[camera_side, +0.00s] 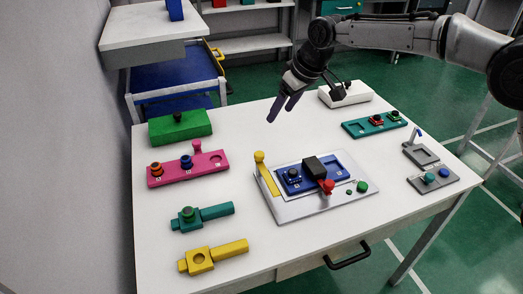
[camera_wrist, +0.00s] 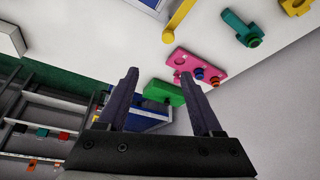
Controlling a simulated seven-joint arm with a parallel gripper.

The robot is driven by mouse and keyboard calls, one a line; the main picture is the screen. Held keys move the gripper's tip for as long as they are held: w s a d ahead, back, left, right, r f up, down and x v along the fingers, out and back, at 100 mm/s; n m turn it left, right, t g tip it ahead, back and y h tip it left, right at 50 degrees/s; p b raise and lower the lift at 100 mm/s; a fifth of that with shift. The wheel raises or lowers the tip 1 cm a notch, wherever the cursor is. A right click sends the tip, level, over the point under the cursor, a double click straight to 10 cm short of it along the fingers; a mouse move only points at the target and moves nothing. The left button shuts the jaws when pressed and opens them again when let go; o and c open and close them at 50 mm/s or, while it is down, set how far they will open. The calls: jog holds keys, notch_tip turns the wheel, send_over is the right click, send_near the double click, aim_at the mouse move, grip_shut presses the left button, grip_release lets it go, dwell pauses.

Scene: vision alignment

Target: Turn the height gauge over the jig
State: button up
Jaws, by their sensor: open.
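A blue jig (camera_side: 293,186) with a dark block on it sits on a light grey plate (camera_side: 297,211) in the middle of the table. A yellow bar with a round knob (camera_side: 260,157), which looks like the height gauge, lies along the plate's left edge, beside the jig and not over it. The yellow bar also shows in the wrist view (camera_wrist: 181,14) at the top. My gripper (camera_side: 281,113) is open and empty, raised above the back of the table, behind and apart from the gauge. Its two fingers also show in the wrist view (camera_wrist: 159,77) with nothing held between them.
A red knob (camera_side: 327,186) and a green button (camera_side: 362,187) are on the plate. Left stand a green block (camera_side: 180,127), a pink fixture (camera_side: 187,169), and teal (camera_side: 203,215) and yellow (camera_side: 213,256) pieces. Right are a teal fixture (camera_side: 374,124) and grey fixtures (camera_side: 433,179).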

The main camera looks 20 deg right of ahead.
aim_at(260, 154)
jog(key=shift+g, duration=0.3)
jog(key=x, duration=0.5)
jog(key=s+x, duration=0.1)
jog(key=x, duration=1)
jog(key=shift+s+a+f, duration=0.15)
jog(key=shift+a+f, duration=0.25)
grip_shut()
dwell(0.4)
